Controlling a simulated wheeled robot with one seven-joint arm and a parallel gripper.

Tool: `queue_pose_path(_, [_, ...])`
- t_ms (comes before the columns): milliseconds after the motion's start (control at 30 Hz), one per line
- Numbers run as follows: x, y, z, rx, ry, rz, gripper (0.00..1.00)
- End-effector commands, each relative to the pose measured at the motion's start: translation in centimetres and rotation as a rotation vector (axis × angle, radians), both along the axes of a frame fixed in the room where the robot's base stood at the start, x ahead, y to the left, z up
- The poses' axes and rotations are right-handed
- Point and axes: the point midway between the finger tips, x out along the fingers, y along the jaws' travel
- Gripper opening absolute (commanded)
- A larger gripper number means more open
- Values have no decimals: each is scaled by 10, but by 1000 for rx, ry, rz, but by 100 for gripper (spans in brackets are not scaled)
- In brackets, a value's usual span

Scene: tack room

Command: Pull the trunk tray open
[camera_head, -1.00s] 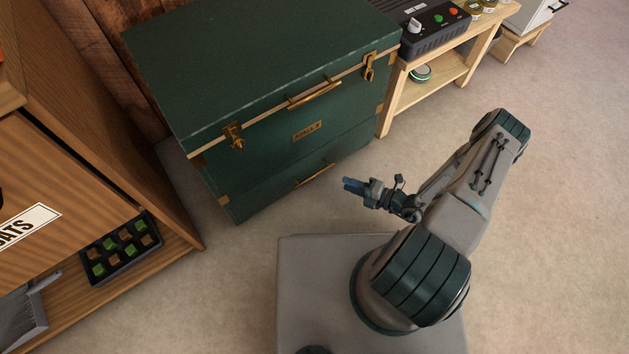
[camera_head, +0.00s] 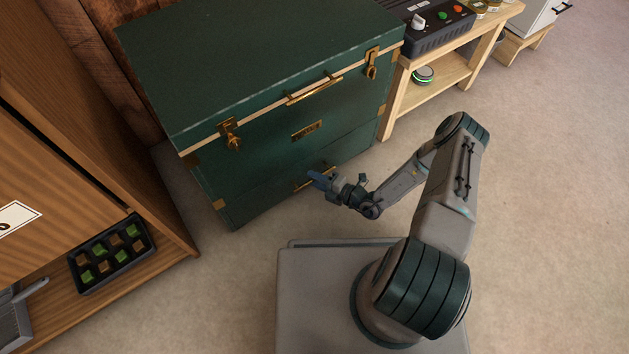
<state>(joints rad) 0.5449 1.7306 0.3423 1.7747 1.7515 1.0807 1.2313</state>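The dark green trunk (camera_head: 262,152) stands against the wooden wall, its lid down, with brass latches and a brass lid handle (camera_head: 314,88). Its lower front holds the trunk tray (camera_head: 262,197), which looks flush with the body. The tray's brass handle (camera_head: 303,184) is partly hidden behind my gripper.
A wooden cabinet (camera_head: 95,150) stands at the left, with a black seedling tray (camera_head: 112,254) and a dustpan (camera_head: 15,315) on its low shelf. A wooden bench (camera_head: 440,78) stands right of the trunk. The floor in front is clear.

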Motion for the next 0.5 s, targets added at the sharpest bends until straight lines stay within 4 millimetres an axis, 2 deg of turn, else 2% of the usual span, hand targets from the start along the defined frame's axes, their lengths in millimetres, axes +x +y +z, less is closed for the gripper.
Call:
queue_pose_path(367, [5, 7, -1, -1, 0, 0, 32])
queue_pose_path(400, [5, 7, -1, -1, 0, 0, 29])
queue_pose_path(500, [4, 6, -1, -1, 0, 0, 2])
